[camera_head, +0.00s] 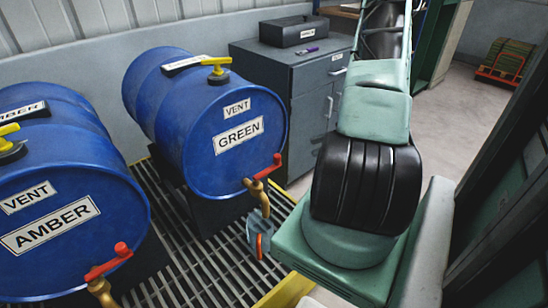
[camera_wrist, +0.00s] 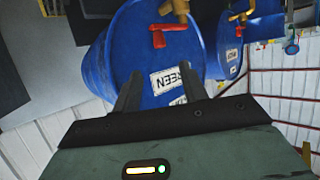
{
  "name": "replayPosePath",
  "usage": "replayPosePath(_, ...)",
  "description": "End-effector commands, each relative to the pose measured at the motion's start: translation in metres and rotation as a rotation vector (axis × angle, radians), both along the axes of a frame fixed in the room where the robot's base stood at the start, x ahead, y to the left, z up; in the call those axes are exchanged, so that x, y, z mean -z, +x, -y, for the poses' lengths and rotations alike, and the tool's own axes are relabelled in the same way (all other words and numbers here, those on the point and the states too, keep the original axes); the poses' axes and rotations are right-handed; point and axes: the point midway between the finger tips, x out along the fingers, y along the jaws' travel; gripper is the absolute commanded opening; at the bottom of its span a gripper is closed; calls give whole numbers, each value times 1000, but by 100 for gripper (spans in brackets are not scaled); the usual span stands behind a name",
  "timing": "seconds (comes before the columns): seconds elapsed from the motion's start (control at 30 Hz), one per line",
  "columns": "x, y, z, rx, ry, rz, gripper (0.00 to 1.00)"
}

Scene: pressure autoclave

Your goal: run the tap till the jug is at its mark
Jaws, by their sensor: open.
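The GREEN drum (camera_head: 205,120) is blue and lies on its side. Its tap (camera_head: 258,190) has a brass spout and a red handle (camera_head: 270,167). A small bluish vessel (camera_head: 254,238), apparently the jug, is below the spout; its mark and level are too small to read. In the wrist view the tap's red handle (camera_wrist: 168,28) is beyond my fingers, above the drum's label (camera_wrist: 172,80). My gripper (camera_wrist: 160,92) is open and empty, its two dark fingers apart in front of the drum's face. The head view does not show the fingers.
The AMBER drum (camera_head: 70,190), with its red-handled tap (camera_head: 106,268), lies at the left. Yellow vent handles (camera_head: 216,66) top both drums. Grating (camera_head: 200,260) with a yellow edge lies below. A grey cabinet (camera_head: 300,75) stands behind. Open floor is at the upper right.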

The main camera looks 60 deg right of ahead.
Motion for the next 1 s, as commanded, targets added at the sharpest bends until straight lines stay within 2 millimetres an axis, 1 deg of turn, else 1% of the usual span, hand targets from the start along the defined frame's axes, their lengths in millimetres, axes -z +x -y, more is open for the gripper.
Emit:
replayPosePath(0.03,4,10,-6,-3,3,0,43)
replayPosePath(0.4,34,71,-43,-2,2,0,43)
replayPosePath(0.6,46,97,-57,-2,1,0,43)
replayPosePath(0.8,52,109,-65,-1,0,-1,43)
replayPosePath(1.0,53,111,-66,1,-2,0,43)
